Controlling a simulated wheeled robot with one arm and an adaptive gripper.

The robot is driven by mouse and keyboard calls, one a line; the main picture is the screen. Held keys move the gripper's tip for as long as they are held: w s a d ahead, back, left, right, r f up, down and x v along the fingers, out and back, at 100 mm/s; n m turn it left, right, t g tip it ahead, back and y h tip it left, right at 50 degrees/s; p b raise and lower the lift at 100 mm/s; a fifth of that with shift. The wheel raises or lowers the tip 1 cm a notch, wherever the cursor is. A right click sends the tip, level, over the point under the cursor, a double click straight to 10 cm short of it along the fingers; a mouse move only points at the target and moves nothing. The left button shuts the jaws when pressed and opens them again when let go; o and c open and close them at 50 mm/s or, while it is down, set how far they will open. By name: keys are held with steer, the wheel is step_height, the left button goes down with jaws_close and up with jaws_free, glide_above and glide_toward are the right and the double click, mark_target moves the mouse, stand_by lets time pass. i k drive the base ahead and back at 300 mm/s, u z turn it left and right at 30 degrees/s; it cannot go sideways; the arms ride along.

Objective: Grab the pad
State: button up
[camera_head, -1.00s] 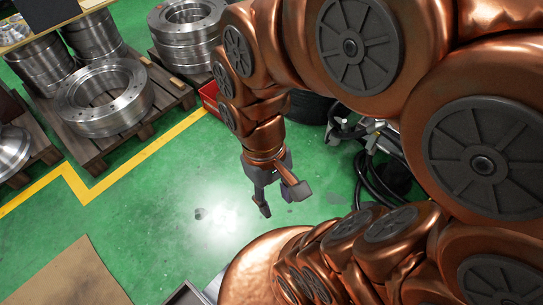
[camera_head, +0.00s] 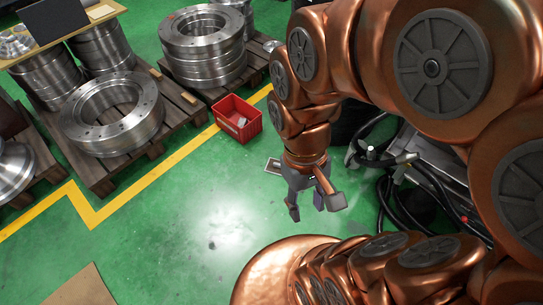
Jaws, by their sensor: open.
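My gripper (camera_head: 314,205) hangs below my copper-coloured arm, fingers spread apart over the green floor, with nothing between them. A small flat grey piece with a light edge (camera_head: 272,166) shows just left of the gripper, partly hidden behind it. I cannot tell whether this piece is the pad. No other thing in view is clearly a pad.
A red bin (camera_head: 238,119) with a pale item inside stands behind the gripper, to the left. Steel rings (camera_head: 112,108) sit on wooden pallets (camera_head: 95,176). Black hoses (camera_head: 430,190) and machinery lie at right. A brown flat surface (camera_head: 82,288) shows at bottom left. Green floor between is clear.

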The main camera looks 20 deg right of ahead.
mark_target(273, 167)
steer(key=i, duration=0.55)
steer(key=u, duration=1.2)
steer(key=i, duration=1.55)
steer(key=z, duration=2.65)
